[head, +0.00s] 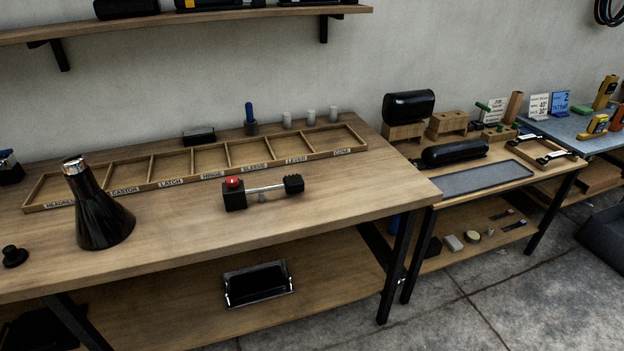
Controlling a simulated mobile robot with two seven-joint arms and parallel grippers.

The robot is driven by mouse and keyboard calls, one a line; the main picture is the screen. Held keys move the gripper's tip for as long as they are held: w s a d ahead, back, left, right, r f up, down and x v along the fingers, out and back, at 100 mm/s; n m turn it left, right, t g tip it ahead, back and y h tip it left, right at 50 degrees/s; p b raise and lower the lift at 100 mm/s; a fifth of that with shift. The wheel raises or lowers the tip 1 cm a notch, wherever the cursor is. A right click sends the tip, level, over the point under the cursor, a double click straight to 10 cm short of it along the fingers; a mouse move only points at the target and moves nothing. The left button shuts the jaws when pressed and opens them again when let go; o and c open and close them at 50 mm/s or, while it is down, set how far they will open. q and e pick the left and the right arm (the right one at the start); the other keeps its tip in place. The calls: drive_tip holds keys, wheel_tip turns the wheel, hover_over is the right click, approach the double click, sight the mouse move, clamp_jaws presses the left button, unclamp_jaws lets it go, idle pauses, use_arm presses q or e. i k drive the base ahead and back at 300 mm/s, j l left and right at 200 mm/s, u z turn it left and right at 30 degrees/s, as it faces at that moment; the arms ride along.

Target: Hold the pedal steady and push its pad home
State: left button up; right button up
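What looks like the pedal (266,189) lies on the wooden bench top, in front of the labelled tray. It has a black block with a red knob (234,182) at its left end and a bare metal bar running right. A black ribbed pad (293,185) is at the bar's right end. A small metal stub shows under the bar. I cannot tell how far the pad sits on the bar. Neither of my grippers is in view, and nothing touches the pedal.
The compartment tray (215,177) looks empty. A black cone-shaped part (100,216) and a small black knob (14,256) stand left on the bench (330,215). Bench top right of the pedal is clear. A second bench (540,169) with black cushions and a grey mat stands right.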

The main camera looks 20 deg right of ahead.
sight(294, 185)
drive_tip(key=l+u, duration=0.3)
drive_tip(key=l, duration=1.95)
drive_tip(key=i+j+z, duration=0.2)
drive_tip(key=j, duration=0.15)
drive_tip(key=i+j+z, duration=0.2)
drive_tip(key=j, duration=0.2)
